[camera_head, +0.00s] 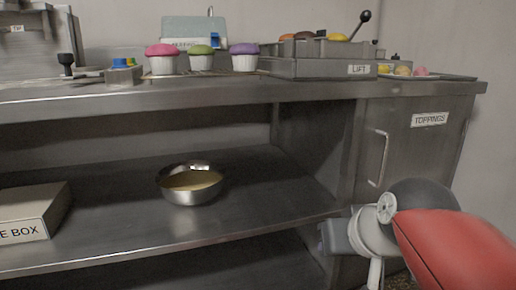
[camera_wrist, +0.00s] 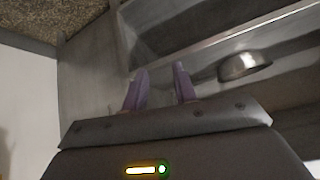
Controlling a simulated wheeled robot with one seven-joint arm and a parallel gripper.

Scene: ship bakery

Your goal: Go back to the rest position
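My arm shows at the lower right of the head view, in front of the counter below the toppings door; its gripper end is not clear there. In the wrist view my gripper (camera_wrist: 160,88) has two purple fingers standing apart with nothing between them. A metal bowl (camera_head: 191,198) with a tan content sits on the middle shelf, left of my arm. The bowl also shows in the wrist view (camera_wrist: 244,68), to the right of the fingers and apart from them.
A steel counter (camera_head: 220,91) holds three cupcakes, with pink (camera_head: 162,50), green (camera_head: 201,50) and purple (camera_head: 244,49) tops. A box marked LIFT (camera_head: 318,69) stands right of them. A cabinet labelled TOPPINGS (camera_head: 420,145) is shut. A white box (camera_head: 35,212) lies on the shelf at left.

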